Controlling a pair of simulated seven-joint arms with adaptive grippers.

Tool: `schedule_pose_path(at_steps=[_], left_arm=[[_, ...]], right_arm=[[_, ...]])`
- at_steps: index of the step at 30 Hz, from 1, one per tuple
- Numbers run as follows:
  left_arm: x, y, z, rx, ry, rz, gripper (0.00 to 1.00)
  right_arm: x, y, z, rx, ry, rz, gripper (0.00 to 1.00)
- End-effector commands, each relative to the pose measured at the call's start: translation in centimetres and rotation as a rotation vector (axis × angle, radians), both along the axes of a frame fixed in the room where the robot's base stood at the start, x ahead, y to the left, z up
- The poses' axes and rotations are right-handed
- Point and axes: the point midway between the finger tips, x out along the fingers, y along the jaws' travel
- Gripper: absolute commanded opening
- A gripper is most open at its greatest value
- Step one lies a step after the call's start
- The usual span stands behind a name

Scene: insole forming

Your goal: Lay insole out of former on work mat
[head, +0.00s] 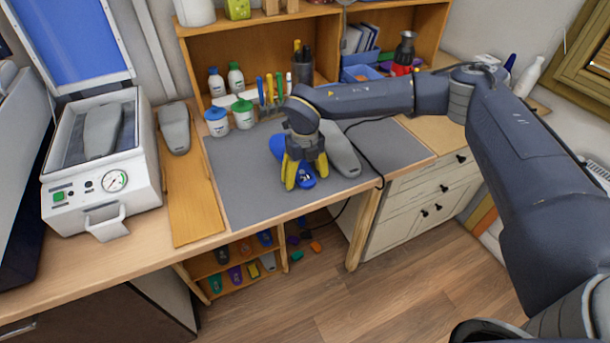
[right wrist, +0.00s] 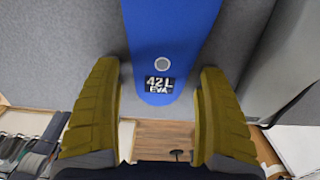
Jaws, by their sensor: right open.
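A blue insole (head: 306,181) marked "42 L EVA" lies on the grey work mat (head: 240,198), partly hidden by my right gripper. My right gripper (head: 306,170) is open over it with yellow fingers. In the right wrist view the insole (right wrist: 168,40) runs between the open fingers (right wrist: 160,115), with a gap on each side. The former (head: 145,190) stands at the left with its blue lid (head: 75,38) up and a grey foot form (head: 103,128) inside. My left gripper is not in view.
A grey foot form (head: 342,152) lies on the mat right of the gripper. Another (head: 174,130) lies on a wooden board (head: 192,205). Jars (head: 217,122) and upright tools (head: 270,90) line the mat's back edge. A black cable (head: 378,160) crosses the mat's right part. The mat's front left is clear.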

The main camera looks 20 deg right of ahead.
Motion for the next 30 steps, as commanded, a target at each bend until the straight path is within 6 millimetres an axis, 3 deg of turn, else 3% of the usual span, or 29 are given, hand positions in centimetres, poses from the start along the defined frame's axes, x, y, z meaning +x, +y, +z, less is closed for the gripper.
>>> schedule_pose_path(at_steps=[7,21,30], left_arm=[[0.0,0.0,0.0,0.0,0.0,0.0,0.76],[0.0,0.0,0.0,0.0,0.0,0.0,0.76],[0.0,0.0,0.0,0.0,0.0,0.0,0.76]], right_arm=[[0.1,0.0,1.4,0.0,-0.002,0.0,0.76],[0.1,0.0,9.2,0.0,-0.003,0.0,0.76],[0.0,0.0,11.9,0.0,0.0,0.0,0.76]])
